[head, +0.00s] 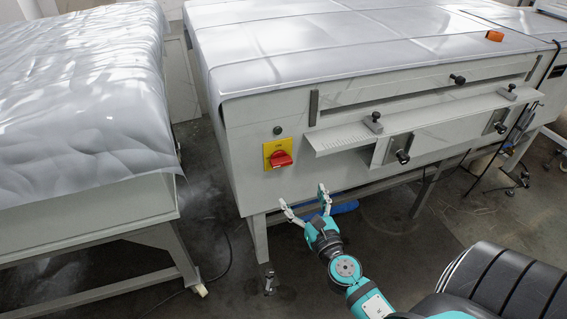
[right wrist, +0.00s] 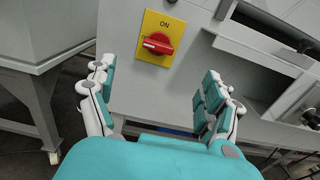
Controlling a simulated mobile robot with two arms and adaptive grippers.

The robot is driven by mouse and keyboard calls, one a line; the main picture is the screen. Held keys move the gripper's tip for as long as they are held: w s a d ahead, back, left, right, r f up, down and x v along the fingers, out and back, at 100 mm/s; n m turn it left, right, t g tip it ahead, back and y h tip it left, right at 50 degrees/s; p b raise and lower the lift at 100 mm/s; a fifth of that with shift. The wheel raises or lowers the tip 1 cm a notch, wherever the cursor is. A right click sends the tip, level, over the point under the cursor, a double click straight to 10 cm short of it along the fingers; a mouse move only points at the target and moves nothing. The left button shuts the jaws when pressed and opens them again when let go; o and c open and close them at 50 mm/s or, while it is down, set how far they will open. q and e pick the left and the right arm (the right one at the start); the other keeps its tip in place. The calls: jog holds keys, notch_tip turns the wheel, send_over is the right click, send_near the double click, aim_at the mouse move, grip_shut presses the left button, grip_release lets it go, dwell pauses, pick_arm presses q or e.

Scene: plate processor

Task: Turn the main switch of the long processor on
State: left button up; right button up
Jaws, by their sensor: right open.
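The long processor (head: 245,150) is a grey-white machine with a plastic-covered top. Its main switch (head: 281,158) is a red rotary knob on a yellow plate, at the left end of its front face in the head view. In the right wrist view the red switch (right wrist: 158,43) sits above and between the fingers, with "ON" at the top of the plate; its knob lies roughly sideways, slightly tilted. My right gripper (head: 305,205) is open and empty, below and a little right of the switch, apart from it. It also shows in the right wrist view (right wrist: 160,95). My left gripper is not seen.
A plastic-covered table (head: 90,215) stands to the left, with a gap of floor between. A shelf-like ledge (head: 340,138) with black knobs juts from the processor right of the switch. A small dark round knob (head: 278,130) sits above the switch. A cable lies on the floor.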

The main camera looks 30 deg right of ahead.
aim_at(283, 164)
jog(key=p+x, duration=0.1)
jog(key=x, duration=1.3)
jog(key=shift+w+a, duration=0.1)
jog(key=shift+w, duration=0.2)
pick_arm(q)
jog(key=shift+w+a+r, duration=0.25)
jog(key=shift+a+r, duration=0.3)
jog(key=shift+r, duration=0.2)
pick_arm(e)
jog(key=c, duration=1.2)
